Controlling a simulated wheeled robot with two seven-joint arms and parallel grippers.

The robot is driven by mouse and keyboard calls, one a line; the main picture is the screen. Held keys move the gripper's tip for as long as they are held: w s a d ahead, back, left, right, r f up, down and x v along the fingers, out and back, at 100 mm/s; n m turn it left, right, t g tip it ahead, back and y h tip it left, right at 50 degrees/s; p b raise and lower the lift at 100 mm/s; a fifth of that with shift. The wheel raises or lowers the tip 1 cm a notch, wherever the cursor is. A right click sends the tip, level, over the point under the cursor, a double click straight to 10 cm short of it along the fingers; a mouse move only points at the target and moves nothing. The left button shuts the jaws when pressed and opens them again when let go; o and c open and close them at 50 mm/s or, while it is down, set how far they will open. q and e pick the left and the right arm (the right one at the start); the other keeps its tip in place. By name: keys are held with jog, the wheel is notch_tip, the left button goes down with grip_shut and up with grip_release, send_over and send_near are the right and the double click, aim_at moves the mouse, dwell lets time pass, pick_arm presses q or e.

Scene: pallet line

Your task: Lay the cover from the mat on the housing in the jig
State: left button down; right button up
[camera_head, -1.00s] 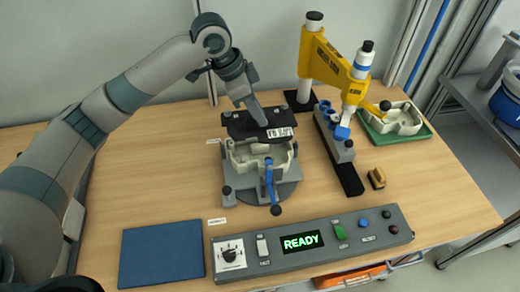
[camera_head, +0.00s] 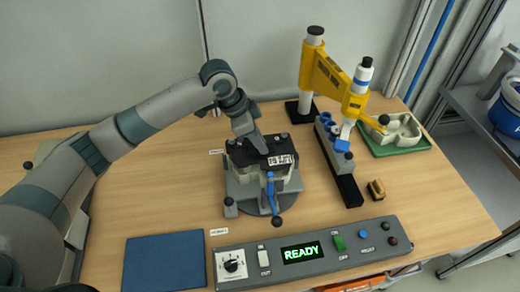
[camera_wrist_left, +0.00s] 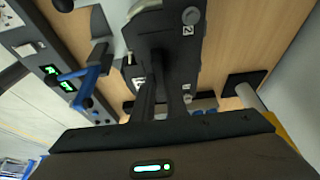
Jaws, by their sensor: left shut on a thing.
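The dark cover (camera_head: 284,147), a flat plate with a white label and corner knobs, is in my left gripper (camera_head: 263,150). It lies over the pale housing in the grey jig (camera_head: 245,190) and hides nearly all of the housing. I cannot tell whether the cover rests on it or hangs just above. In the left wrist view, the two fingers of the gripper (camera_wrist_left: 160,103) close on the middle of the cover (camera_wrist_left: 182,65). The blue mat (camera_head: 165,262) at front left is bare. My right gripper is not in view.
The jig's blue lever (camera_head: 270,190) stands at its front. A yellow press (camera_head: 332,75) and a grey rack (camera_head: 338,155) stand to the right. A green tray (camera_head: 418,148) holds a pale housing (camera_head: 398,130). The control panel (camera_head: 350,240) reading READY lies in front.

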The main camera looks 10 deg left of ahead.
pick_arm(q)
jog(key=shift+f+p, duration=0.65)
jog(key=shift+f, duration=1.2)
jog(key=c, duration=1.8)
grip_release()
jog(key=shift+f, duration=0.1)
jog(key=shift+o, duration=0.2)
jog(key=b+v, duration=0.3)
jog(key=v, duration=0.9)
